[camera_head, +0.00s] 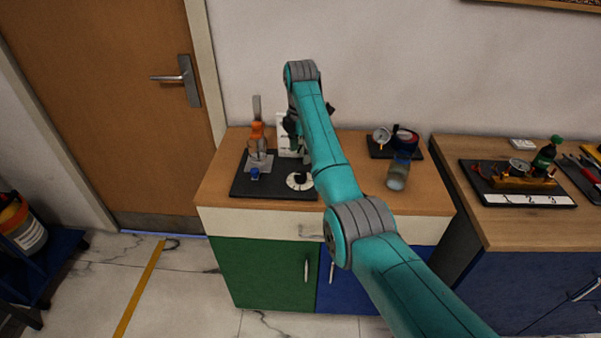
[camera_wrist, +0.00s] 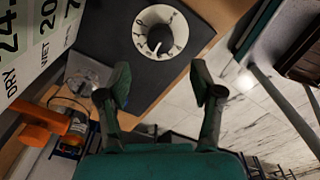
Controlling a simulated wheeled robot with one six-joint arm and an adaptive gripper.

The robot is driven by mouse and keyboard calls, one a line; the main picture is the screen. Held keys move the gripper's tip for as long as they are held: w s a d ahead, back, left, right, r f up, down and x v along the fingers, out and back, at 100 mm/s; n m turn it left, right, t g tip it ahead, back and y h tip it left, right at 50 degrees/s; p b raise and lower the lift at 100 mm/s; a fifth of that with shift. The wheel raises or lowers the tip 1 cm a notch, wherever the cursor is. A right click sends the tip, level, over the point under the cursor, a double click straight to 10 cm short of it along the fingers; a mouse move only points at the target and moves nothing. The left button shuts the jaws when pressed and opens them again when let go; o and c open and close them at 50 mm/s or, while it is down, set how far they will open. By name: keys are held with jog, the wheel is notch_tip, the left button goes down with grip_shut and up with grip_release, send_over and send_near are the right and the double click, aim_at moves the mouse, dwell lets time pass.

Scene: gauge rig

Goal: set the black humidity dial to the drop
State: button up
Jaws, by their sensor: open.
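The black humidity dial (camera_wrist: 160,38) is a round black knob on a white disc with dark marks around it, mounted on a dark board (camera_wrist: 192,20). In the wrist view it lies beyond my fingertips; the drop mark is too small to make out. In the head view the white disc (camera_head: 297,183) shows near the board's front right, partly hidden by my arm. My gripper (camera_wrist: 162,84) is open and empty, its two fingers apart and clear of the knob. In the head view the gripper is mostly hidden by the arm.
A white display panel (camera_wrist: 25,40) with large figures and the words DRY and WET stands beside the dial. An orange-topped bottle (camera_head: 257,138) and a small blue item (camera_head: 255,174) are on the board's left. A jar (camera_head: 398,172) stands to the right on the wooden top.

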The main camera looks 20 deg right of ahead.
aim_at(301, 174)
jog(key=m, duration=0.6)
jog(key=shift+r, duration=0.3)
notch_tip(301, 174, down, 9)
jog(key=m, duration=1.8)
jog(key=shift+f, duration=0.1)
jog(key=c, duration=1.1)
jog(key=shift+n, duration=2.4)
jog(key=shift+c, duration=0.2)
